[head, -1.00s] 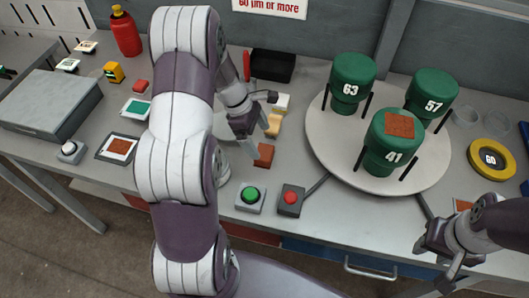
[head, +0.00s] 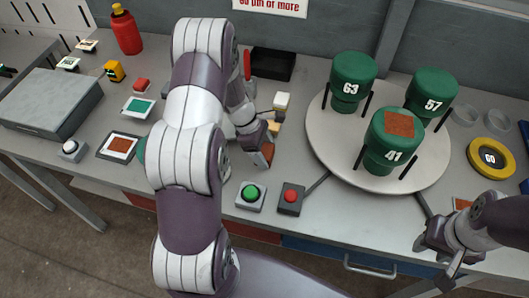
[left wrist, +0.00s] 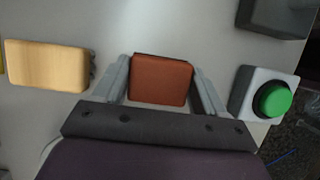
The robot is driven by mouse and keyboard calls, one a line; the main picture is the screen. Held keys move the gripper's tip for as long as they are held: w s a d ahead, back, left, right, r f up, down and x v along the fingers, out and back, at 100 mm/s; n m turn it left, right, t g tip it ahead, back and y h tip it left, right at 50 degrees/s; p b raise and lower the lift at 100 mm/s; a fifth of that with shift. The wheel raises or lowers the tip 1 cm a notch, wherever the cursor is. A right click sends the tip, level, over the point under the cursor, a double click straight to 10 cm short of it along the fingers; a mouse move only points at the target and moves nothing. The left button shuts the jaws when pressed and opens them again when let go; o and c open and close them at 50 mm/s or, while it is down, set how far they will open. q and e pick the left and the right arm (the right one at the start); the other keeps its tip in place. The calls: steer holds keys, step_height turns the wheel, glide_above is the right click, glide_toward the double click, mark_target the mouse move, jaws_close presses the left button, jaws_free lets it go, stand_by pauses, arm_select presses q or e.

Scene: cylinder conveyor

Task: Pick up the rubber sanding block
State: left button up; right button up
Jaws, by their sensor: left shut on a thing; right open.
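The rubber sanding block is a small reddish-brown block (left wrist: 161,80), seen between the two fingers of my left gripper (left wrist: 162,88) in the left wrist view. In the head view the block (head: 268,152) shows at the tips of my left gripper (head: 262,150), partly covered by it. My left gripper is shut on the block, at the table surface or very close to it; I cannot tell which. My right gripper (head: 442,247) is open and empty over the front edge of the table at the right.
A tan block (left wrist: 47,66) lies beside the held block. A green button (head: 250,192) and a red button (head: 291,196) stand in front. A round turntable (head: 330,165) with three numbered green cylinders stands at the right. A black tray (head: 272,64) is behind.

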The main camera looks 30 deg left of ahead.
mark_target(269, 151)
arm_select(q)
steer(key=shift+r, duration=0.1)
steer(key=shift+w+r, duration=0.1)
steer(key=shift+r, duration=0.25)
steer(key=r, duration=0.2)
steer(key=d+r, duration=0.1)
steer(key=r, duration=0.1)
steer(key=shift+d, duration=0.1)
steer(key=w+d+r, duration=0.1)
steer(key=d+r, duration=0.5)
steer(key=d, duration=0.4)
steer(key=shift+d+b, duration=0.2)
steer(key=shift+b, duration=0.1)
